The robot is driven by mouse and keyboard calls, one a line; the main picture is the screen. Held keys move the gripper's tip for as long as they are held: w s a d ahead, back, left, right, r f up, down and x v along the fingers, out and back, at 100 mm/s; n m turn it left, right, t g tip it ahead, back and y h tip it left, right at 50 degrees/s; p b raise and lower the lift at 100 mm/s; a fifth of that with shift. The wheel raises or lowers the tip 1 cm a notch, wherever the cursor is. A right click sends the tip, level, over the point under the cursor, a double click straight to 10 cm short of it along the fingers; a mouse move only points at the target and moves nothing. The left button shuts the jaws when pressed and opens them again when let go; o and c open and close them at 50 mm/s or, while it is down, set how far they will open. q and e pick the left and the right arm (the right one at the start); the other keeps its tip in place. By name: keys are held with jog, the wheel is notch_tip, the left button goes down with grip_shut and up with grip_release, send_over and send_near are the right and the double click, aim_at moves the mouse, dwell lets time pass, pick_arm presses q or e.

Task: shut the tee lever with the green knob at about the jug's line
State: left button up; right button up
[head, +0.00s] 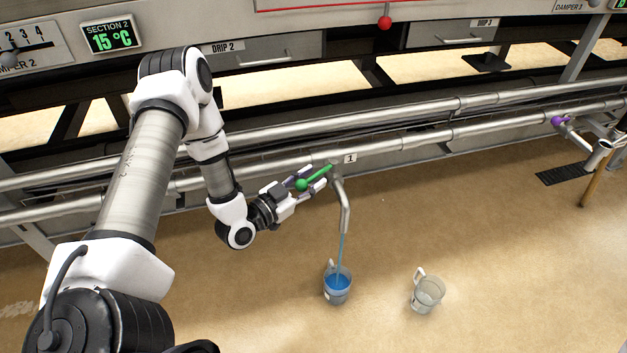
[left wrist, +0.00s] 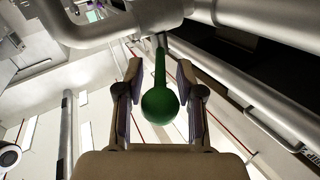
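The tee lever with the green knob (head: 302,185) sits on the pipe tee labelled 1, and its green arm slants down to the left. My left gripper (head: 322,178) is open around the lever. In the left wrist view the green knob (left wrist: 160,103) hangs between the two fingers (left wrist: 158,75), with a gap on both sides. Below the tee, a spout (head: 345,208) pours a blue stream into the jug (head: 337,297), which holds blue liquid on the floor. My right gripper is not in view.
A second, clear jug (head: 427,293) stands on the floor to the right. A purple knob (head: 556,120) is on another tee at the far right, near a floor grate (head: 562,175). Long steel pipes (head: 420,137) run behind the lever. The floor in front is mostly clear.

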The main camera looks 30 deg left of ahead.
pick_arm(q)
jog(key=shift+w+d, duration=0.1)
jog(key=shift+w, duration=0.4)
jog(key=shift+r, duration=0.1)
jog(key=shift+c, duration=0.3)
grip_shut()
jog(key=a+m+g+h+p, duration=0.1)
jog(key=m+h, duration=0.1)
jog(key=w+a+m+g+h+p, duration=0.1)
jog(key=h+p, duration=0.1)
jog(key=h, duration=0.1)
jog(key=a+m+g+h+p, duration=0.1)
jog(key=m+h, duration=0.1)
jog(key=shift+w+m+g+p, duration=0.3)
jog(key=shift+g, duration=0.1)
